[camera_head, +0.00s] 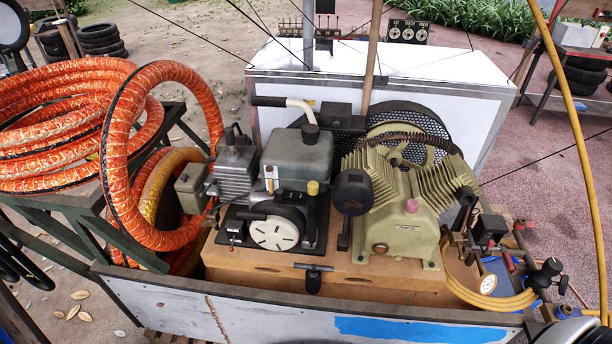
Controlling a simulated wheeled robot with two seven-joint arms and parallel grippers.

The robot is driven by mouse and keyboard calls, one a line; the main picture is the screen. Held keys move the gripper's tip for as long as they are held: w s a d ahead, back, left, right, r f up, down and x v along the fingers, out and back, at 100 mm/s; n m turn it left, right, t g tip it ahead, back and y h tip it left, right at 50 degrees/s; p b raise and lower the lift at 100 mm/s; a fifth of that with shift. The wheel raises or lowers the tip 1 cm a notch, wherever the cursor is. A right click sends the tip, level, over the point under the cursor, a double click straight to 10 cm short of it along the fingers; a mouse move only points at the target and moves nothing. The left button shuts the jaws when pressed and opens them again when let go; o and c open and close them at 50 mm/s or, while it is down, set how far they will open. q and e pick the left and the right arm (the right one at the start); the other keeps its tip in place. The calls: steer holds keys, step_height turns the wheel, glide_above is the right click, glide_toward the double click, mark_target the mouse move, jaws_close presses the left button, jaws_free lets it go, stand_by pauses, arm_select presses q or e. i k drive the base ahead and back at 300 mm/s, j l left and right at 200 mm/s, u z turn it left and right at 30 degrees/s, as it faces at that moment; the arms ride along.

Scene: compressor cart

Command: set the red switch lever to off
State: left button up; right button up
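A small red lever-like part (508,259) shows at the right end of the compressor cart, beside a black box (490,229) and above a round gauge (488,284). I cannot tell for sure whether it is the switch lever, or which position it is in. The engine (297,160) with a white round starter cover (274,233) sits in the middle of the cart, left of the beige finned compressor (410,205). No clearly red lever shows on the engine. Neither of my grippers is in view.
The cart's front wall (250,318) with a blue patch runs along the bottom. Orange hose coils (120,190) lie at the left. A yellow hose (585,140) crosses the right side. A white-topped cabinet (430,70) stands behind. A black knob (548,270) sticks up at right.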

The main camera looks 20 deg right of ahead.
mark_target(491, 244)
steer(key=z, duration=2.05)
